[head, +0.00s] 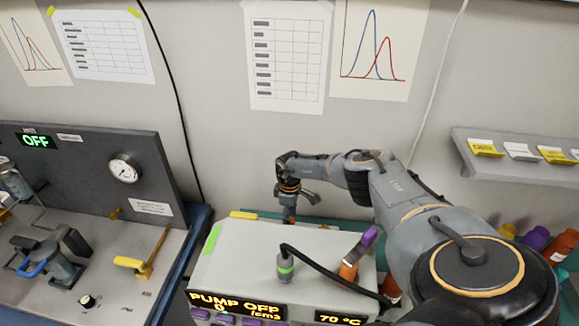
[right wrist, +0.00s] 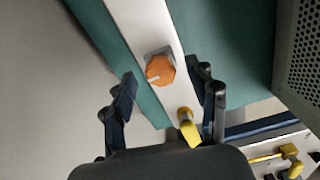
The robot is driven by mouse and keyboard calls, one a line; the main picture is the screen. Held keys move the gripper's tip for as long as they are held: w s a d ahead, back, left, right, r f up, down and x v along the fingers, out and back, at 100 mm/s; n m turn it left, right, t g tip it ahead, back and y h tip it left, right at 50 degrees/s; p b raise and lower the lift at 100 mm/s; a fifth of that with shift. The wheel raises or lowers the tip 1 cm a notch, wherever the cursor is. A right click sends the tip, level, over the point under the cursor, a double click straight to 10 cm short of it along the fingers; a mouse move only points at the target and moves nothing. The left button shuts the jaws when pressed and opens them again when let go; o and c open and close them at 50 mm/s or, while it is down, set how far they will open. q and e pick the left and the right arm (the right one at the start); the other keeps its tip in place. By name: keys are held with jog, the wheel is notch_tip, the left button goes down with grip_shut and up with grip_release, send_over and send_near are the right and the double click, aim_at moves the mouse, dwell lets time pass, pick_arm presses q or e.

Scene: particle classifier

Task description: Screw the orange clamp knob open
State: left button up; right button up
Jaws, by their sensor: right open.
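The orange clamp knob (right wrist: 160,70) shows in the right wrist view, on a white strip that runs over a teal surface. It has a pale mark on its face. My right gripper (right wrist: 166,82) is open, with one dark finger on each side of the knob's line. I see a gap on both sides, and cannot tell how far the fingers are above the knob. In the head view my right gripper (head: 289,212) points down behind the pump box; its fingertips and the knob are hidden there. My left gripper is not in view.
A yellow-headed part (right wrist: 188,128) stands on the strip close to the right finger. A perforated grey panel (right wrist: 299,60) is at the right of the wrist view. A shelf (head: 515,165) is at the right.

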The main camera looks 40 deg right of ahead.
jog(key=shift+f, duration=0.45)
jog(key=c, duration=1.1)
jog(key=shift+c, duration=0.2)
